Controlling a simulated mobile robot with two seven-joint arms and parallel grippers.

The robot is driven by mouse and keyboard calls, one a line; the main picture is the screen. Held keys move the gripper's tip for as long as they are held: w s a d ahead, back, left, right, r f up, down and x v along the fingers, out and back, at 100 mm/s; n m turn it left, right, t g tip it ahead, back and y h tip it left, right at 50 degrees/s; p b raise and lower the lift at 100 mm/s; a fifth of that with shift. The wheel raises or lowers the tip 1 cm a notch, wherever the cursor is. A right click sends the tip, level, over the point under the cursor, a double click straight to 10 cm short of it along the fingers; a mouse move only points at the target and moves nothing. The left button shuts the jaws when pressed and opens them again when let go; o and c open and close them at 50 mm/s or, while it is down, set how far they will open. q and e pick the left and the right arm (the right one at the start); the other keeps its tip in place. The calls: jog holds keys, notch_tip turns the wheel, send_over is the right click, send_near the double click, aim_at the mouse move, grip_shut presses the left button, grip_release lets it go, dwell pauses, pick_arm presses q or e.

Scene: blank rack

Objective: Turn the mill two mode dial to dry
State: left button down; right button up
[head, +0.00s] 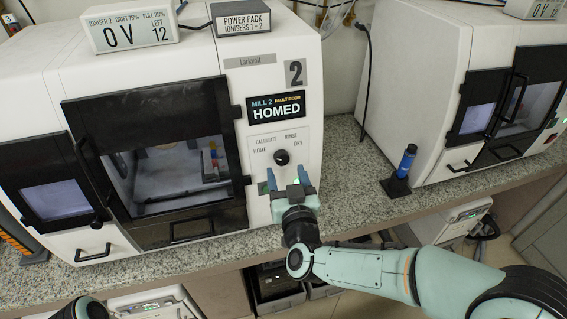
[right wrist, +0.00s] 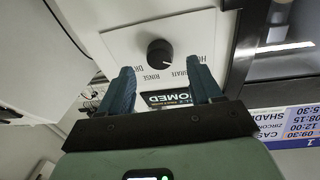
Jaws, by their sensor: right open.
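Mill 2 (head: 210,60) is the white machine marked 2, with a display (head: 277,107) reading HOMED. Its black round mode dial (head: 282,157) sits on a white panel below the display, among the labels calibrate, rinse, home and dry. The dial also shows in the right wrist view (right wrist: 160,53), upside down; which label it points at is too small to tell. My right gripper (head: 287,177) is open and empty, just below and in front of the dial. In the right wrist view its fingers (right wrist: 161,84) stand apart, with the dial beyond their tips. My left gripper is not in view.
Mill 2's dark-framed door (head: 160,225) with a handle is left of the panel. Ioniser boxes (head: 130,28) sit on top.

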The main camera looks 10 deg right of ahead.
aim_at(282, 162)
jog(key=shift+w+d+p, duration=0.1)
jog(key=shift+w+p, duration=0.2)
jog(key=shift+w, duration=1.55)
jog(key=c, duration=1)
jog(key=shift+c, duration=0.2)
